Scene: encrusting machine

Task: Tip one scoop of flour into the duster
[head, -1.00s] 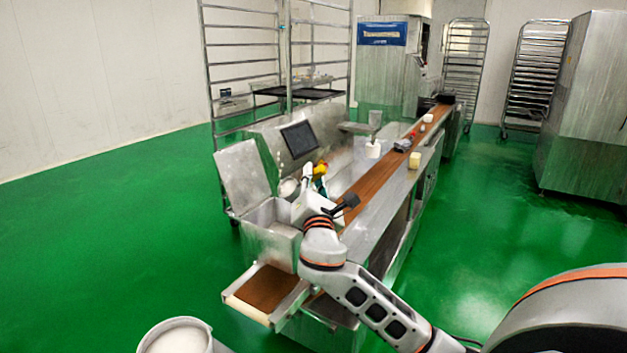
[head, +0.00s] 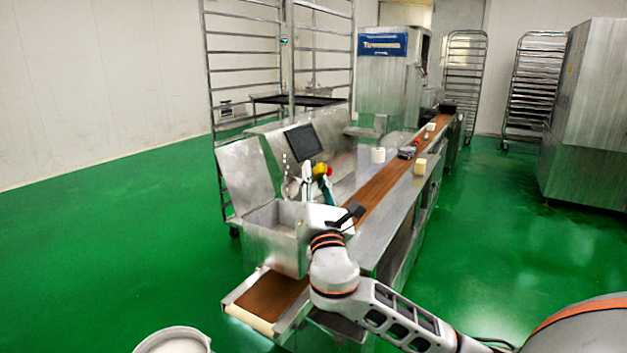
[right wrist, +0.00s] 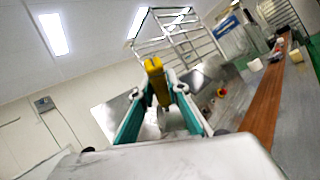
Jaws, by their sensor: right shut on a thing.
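A square steel box (head: 272,251) with an open top and a raised lid stands at the near end of the line; I take it to be the duster. My right gripper (head: 318,176) is above its right rear side. Its teal fingers are shut on a yellow handle, which shows in the right wrist view (right wrist: 157,80); I take it to be the scoop's. A round metal bowl (head: 291,188), likely the scoop's, shows left of the fingers, over the box's rear edge. Whether flour is in it I cannot tell. My left gripper is out of view.
A white bucket (head: 175,343) stands at the bottom edge, its contents pale. A brown belt (head: 385,182) runs away behind my right arm, with small items along it. A dark screen (head: 303,143) stands behind the box. Green floor is clear at left.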

